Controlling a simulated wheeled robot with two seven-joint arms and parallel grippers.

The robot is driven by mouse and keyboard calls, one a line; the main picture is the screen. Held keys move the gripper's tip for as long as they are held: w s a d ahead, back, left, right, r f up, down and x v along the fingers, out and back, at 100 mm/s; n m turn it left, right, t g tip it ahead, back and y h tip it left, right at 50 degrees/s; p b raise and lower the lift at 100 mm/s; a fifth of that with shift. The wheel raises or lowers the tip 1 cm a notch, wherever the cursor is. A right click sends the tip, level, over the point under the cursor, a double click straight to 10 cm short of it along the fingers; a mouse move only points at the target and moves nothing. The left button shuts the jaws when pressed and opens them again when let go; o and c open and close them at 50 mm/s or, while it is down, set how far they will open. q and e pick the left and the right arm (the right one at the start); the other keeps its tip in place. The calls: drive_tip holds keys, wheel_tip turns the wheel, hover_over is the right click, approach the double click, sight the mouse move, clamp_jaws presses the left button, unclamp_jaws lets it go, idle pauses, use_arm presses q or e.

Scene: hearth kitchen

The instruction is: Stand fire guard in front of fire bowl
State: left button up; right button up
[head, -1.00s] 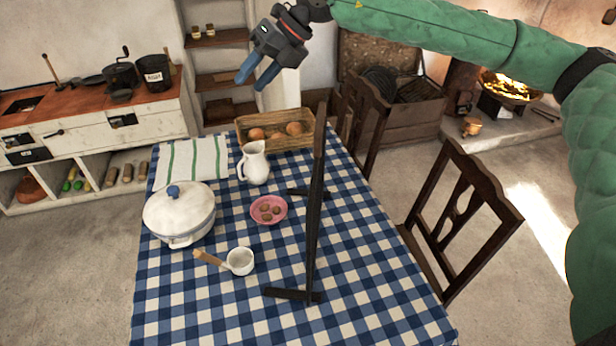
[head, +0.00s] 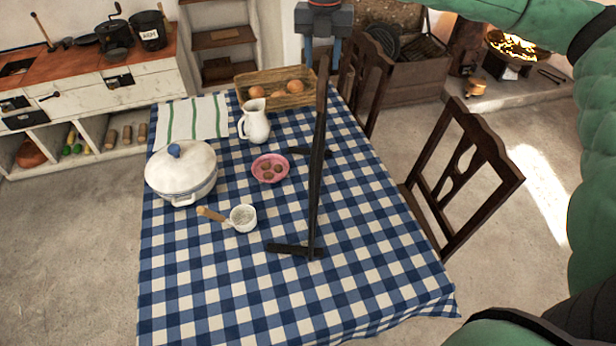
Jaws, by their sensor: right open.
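The fire guard (head: 316,185) is a dark panel standing upright on the checked table (head: 375,290), seen nearly edge-on, with feet at its near and far ends. The fire bowl (head: 517,48) holds flames on the hearth at the upper right, beyond the chairs. My right gripper (head: 322,62) hangs open with its blue fingers pointing down, around the guard's top far end in the picture. I cannot tell whether it touches the guard. My left gripper is out of view.
A white tureen (head: 181,175), ladle (head: 242,217), pink plate (head: 270,168), jug (head: 255,122), striped towel (head: 193,119) and basket (head: 285,98) stand left of the guard. Two chairs (head: 462,175) line the table's right side. A chest (head: 405,75) stands behind. Floor right of the chairs is clear.

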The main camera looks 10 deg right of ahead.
sight(324, 68)
drive_tip(key=shift+f, duration=0.35)
drive_tip(key=f, duration=0.4)
drive_tip(key=shift+s+d+p, duration=0.1)
drive_tip(key=shift+s+p, duration=0.2)
drive_tip(key=shift+p, duration=0.05)
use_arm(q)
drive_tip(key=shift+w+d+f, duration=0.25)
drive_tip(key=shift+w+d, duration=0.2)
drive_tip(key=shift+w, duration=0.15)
use_arm(e)
drive_tip(key=shift+f, duration=0.45)
clamp_jaws()
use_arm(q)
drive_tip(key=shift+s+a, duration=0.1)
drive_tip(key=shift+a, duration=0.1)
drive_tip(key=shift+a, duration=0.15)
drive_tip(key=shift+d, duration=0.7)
